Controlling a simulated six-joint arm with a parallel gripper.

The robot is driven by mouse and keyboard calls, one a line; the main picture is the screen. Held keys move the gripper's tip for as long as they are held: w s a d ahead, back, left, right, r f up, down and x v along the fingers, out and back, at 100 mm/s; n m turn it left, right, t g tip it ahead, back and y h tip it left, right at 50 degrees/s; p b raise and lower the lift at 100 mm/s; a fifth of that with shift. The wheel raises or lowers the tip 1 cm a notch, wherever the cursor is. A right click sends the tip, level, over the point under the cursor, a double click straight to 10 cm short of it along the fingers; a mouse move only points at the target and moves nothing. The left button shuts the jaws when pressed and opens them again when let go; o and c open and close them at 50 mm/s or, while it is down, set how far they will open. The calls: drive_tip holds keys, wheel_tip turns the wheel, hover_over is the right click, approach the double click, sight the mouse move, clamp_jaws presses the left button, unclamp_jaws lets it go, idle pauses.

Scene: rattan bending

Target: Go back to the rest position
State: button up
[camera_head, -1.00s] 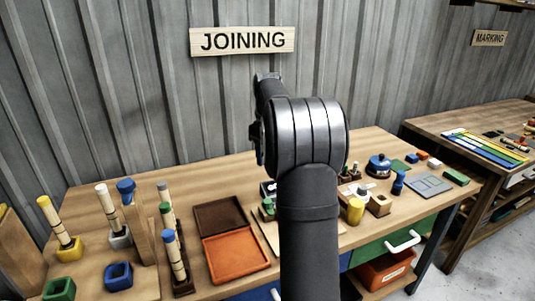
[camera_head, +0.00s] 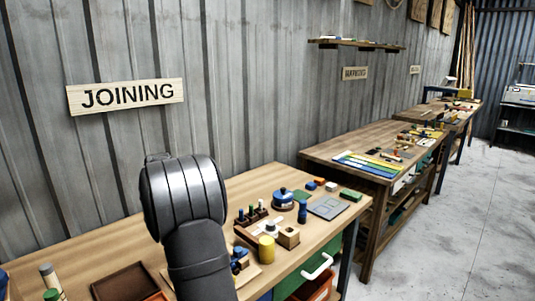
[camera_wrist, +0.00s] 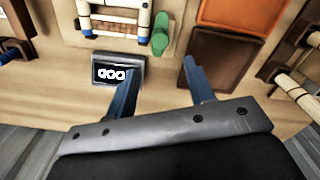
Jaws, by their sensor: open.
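My gripper (camera_wrist: 157,82) shows in the wrist view with its two blue-grey fingers apart and nothing between them. It hangs above the joining bench (camera_head: 258,184), beside a dark box with white marks (camera_wrist: 118,76). A green piece (camera_wrist: 161,33) and a wooden frame with blue ends lie beyond the fingers. In the head view my rounded arm link hides the gripper.
A brown tray (camera_wrist: 222,58) and an orange tray (camera_wrist: 240,12) lie beyond the right finger. Wooden rods (camera_wrist: 300,95) are at the right. On the bench stand a yellow cylinder (camera_head: 266,248) and small blocks. Another bench (camera_head: 330,150) is further right.

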wheel_tip(320, 180, down, 10)
idle(0.4)
drive_tip(key=shift+r, duration=0.15)
wheel_tip(320, 180, up, 17)
wheel_tip(320, 180, down, 17)
drive_tip(key=shift+f, duration=0.15)
drive_tip(key=m, duration=0.3)
drive_tip(key=shift+m, duration=0.4)
drive_tip(key=m, duration=0.4)
drive_tip(key=shift+m, duration=0.4)
drive_tip(key=m, duration=0.4)
drive_tip(key=shift+m, duration=0.4)
drive_tip(key=m, duration=0.4)
